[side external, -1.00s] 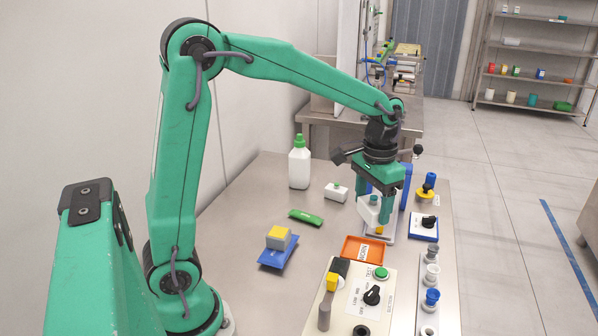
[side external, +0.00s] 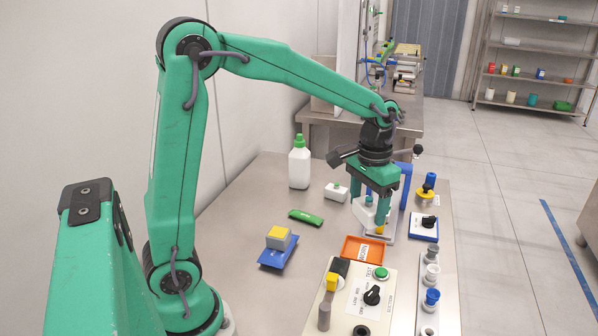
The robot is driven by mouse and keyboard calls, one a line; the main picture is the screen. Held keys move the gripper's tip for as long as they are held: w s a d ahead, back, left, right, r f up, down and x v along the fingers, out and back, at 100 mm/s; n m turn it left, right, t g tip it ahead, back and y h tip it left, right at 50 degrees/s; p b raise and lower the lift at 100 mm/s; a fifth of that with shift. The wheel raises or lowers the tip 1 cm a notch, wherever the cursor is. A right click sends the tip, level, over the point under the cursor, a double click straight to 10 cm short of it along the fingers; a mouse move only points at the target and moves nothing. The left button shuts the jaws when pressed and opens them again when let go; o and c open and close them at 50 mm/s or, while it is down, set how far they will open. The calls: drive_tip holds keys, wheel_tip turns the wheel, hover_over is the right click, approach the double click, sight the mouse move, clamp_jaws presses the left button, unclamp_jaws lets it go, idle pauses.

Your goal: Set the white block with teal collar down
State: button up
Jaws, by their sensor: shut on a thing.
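My gripper (side external: 374,215) points down over the back right part of the steel table (side external: 215,230). It is shut on the white block with teal collar (side external: 361,210). The green fingers hide much of this block, and its collar is hard to make out. The block is low, over or at the left part of a pale plate (side external: 388,238) with a blue upright (side external: 405,185) behind it. I cannot tell whether the block touches the plate. A small yellow piece (side external: 380,230) shows just below the fingertips.
A similar white block with a green top (side external: 336,193) stands to the left. An orange tray (side external: 362,250) lies in front, with the control panel (side external: 345,305) nearer. A white bottle (side external: 299,165) stands further back.

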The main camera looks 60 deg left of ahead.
drive_tip(key=s+a+f+n, duration=0.2)
drive_tip(key=s+f+n, duration=0.1)
drive_tip(key=s+n, duration=0.2)
drive_tip(key=s+a+f+n, duration=0.2)
drive_tip(key=s+f+n, duration=0.2)
drive_tip(key=s, duration=0.5)
drive_tip(key=shift+a+f+n, duration=0.15)
drive_tip(key=shift+a+n, duration=0.2)
drive_tip(key=shift+n, duration=0.15)
drive_tip(key=shift+f, duration=0.15)
hover_over(298, 283)
drive_tip(key=shift+f, duration=2.8)
drive_tip(key=shift+f, duration=0.1)
drive_tip(key=shift+f, duration=1.95)
drive_tip(key=shift+f, duration=0.15)
